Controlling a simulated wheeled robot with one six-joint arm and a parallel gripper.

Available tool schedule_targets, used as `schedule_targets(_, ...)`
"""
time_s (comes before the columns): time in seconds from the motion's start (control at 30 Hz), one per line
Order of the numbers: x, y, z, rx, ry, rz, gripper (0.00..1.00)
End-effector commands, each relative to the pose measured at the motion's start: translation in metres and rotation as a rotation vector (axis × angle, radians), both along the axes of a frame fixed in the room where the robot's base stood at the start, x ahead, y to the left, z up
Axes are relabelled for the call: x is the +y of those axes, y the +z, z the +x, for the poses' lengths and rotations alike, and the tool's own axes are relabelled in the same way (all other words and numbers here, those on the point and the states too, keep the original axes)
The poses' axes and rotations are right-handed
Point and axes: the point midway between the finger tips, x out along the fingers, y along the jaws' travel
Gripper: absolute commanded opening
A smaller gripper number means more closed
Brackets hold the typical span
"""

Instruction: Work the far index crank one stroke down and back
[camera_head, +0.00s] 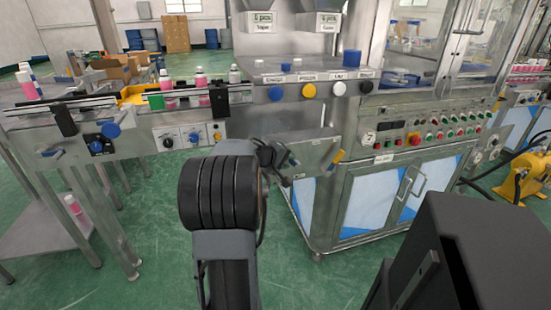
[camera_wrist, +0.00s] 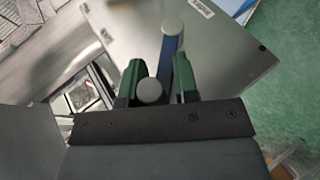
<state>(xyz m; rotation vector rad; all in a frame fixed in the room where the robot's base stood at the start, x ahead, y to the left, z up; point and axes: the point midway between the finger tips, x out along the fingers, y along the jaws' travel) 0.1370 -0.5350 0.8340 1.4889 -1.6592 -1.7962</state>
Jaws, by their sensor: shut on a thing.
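A blue crank (camera_wrist: 173,55) with a round grey end shows in the wrist view against a grey metal box. A grey knob (camera_wrist: 149,91) sits between the green-padded fingers of my gripper (camera_wrist: 158,82), which is shut on the crank's handle. The right finger hides the lower part of the blue bar. In the head view, my gripper (camera_head: 286,162) is at the left part of the box front (camera_head: 312,148), where my wrist hides most of the blue crank. A second crank, yellow-orange (camera_head: 338,156), stands apart on the right of the same box.
The steel filling machine's cabinet (camera_head: 340,205) stands behind and right of my gripper. A conveyor (camera_head: 130,118) with pink bottles runs to the left. Green floor is clear in front.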

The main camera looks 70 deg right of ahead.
Motion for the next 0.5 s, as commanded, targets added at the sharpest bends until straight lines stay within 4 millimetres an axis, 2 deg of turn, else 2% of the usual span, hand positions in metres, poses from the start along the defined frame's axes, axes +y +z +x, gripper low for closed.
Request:
schedule_targets(0.03, -0.0027, 0.0101, -0.0041, 0.003, -0.008, -0.021, 0.0)
schedule_targets(0.17, -0.0025, 0.0103, -0.0038, 0.003, -0.008, -0.022, 0.0)
schedule_targets(0.2, -0.0024, 0.0104, -0.0036, 0.003, -0.008, -0.022, 0.3)
schedule_targets(0.37, -0.0019, 0.0092, -0.0016, 0.002, -0.005, -0.02, 0.45)
schedule_targets(0.5, -0.0013, 0.0077, 0.0006, 0.002, -0.001, -0.017, 0.45)
